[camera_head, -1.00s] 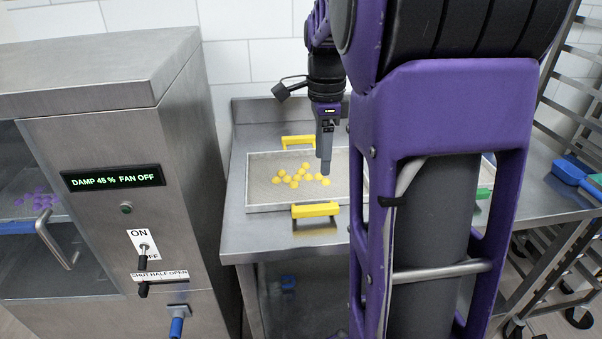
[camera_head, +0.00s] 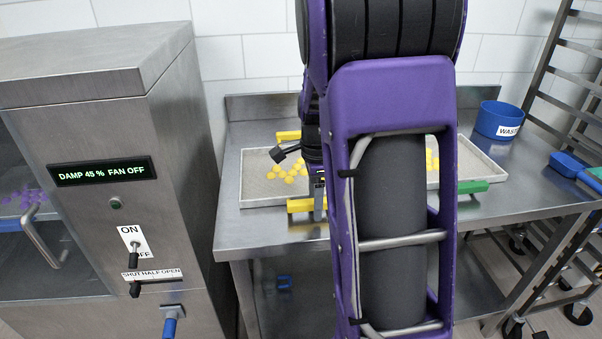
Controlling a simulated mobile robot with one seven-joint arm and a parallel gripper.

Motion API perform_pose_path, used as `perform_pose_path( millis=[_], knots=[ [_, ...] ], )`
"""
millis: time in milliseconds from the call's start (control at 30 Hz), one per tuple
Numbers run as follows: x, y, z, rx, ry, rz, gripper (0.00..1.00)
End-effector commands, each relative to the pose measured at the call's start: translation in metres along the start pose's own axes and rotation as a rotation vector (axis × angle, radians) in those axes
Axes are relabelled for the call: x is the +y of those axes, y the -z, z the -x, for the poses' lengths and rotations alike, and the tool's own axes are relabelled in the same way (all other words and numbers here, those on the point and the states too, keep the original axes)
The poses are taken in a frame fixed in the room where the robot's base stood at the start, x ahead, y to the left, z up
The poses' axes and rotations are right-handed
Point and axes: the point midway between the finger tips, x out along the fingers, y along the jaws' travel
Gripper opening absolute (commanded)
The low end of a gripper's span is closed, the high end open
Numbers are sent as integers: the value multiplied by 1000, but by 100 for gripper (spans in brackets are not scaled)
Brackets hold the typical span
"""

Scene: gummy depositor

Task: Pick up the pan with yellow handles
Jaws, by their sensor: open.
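The pan with yellow handles (camera_head: 252,199) lies on the steel table, with several yellow gummies in it. Its back yellow handle (camera_head: 287,135) and front yellow handle (camera_head: 299,206) show; its right part is hidden behind my arm. My gripper (camera_head: 318,214) points down at the front yellow handle, overlapping it in the picture. The jaws are open, but the fingers are partly hidden by my arm, and I cannot tell whether they touch or straddle the handle.
A second pan with a green handle (camera_head: 472,187) lies to the right, partly hidden by my arm. A steel cabinet (camera_head: 100,125) rises at the left, close to the table (camera_head: 237,225).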

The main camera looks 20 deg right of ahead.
Motion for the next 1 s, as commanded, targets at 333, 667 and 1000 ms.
perform_pose_path(
  millis=[333, 667, 1000],
  knots=[
    [0, 0, -4, 0, 0, 0, 50],
    [0, 0, -4, 0, 0, 0, 0],
    [0, 0, -4, -1, 0, 0, 0]
  ],
)
